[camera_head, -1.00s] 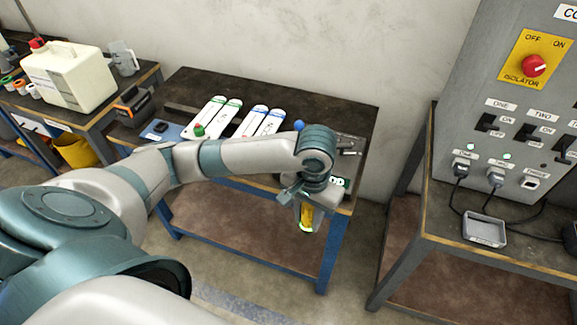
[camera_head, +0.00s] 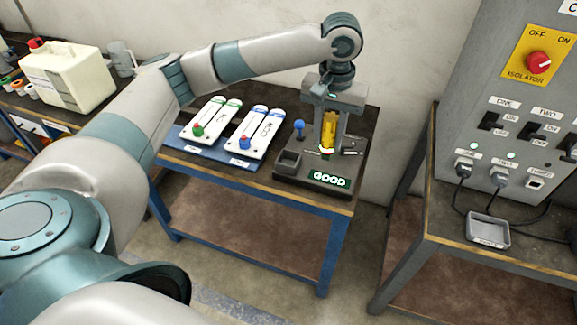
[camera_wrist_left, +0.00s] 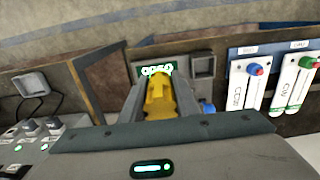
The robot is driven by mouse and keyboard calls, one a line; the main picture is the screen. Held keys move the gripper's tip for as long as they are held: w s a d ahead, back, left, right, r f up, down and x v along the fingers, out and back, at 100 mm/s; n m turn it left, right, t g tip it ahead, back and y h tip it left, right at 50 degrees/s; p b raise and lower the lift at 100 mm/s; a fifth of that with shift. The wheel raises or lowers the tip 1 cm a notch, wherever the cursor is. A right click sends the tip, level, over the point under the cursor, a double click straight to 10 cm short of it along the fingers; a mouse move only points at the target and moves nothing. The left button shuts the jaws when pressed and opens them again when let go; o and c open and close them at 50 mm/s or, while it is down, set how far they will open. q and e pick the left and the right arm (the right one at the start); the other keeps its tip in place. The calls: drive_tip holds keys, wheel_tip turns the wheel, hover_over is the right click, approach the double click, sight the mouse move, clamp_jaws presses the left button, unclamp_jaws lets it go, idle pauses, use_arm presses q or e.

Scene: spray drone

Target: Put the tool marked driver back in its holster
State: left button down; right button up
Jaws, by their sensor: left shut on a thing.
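My left gripper (camera_head: 328,128) is shut on a yellow tool (camera_head: 329,137), upright with a glowing ring near its lower end. It is over the dark test stand (camera_head: 290,178) on the middle table; I cannot tell whether it touches the stand. In the left wrist view the yellow tool (camera_wrist_left: 158,98) sits between the fingers. No driver marking is readable on it. The stand has a lit display (camera_head: 330,180) reading GOOD, a square well (camera_head: 288,160) and a blue-knobbed lever (camera_head: 299,128). I cannot make out a holster. My right gripper is not in view.
White boards (camera_head: 255,135) with coloured knobs lie on a blue base left of the stand. A jug (camera_head: 68,75) stands on the left table. On the right are a switch cabinet (camera_head: 480,90) with plugged cables and a grey tray (camera_head: 488,230).

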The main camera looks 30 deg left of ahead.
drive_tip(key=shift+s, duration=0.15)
use_arm(q)
drive_tip(key=shift+a, duration=0.1)
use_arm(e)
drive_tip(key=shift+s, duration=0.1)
use_arm(q)
drive_tip(key=shift+a+f, duration=0.15)
drive_tip(key=shift+a, duration=0.05)
drive_tip(key=a+f+p, duration=0.3)
drive_tip(key=a+f, duration=0.3)
drive_tip(key=a, duration=0.5)
drive_tip(key=shift+w+f, duration=0.35)
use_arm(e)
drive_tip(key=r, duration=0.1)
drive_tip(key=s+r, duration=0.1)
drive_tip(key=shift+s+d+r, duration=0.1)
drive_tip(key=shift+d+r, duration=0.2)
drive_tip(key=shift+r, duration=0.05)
use_arm(q)
drive_tip(key=shift+f, duration=0.1)
drive_tip(key=shift+f+p, duration=0.7)
drive_tip(key=shift+f, duration=1.2)
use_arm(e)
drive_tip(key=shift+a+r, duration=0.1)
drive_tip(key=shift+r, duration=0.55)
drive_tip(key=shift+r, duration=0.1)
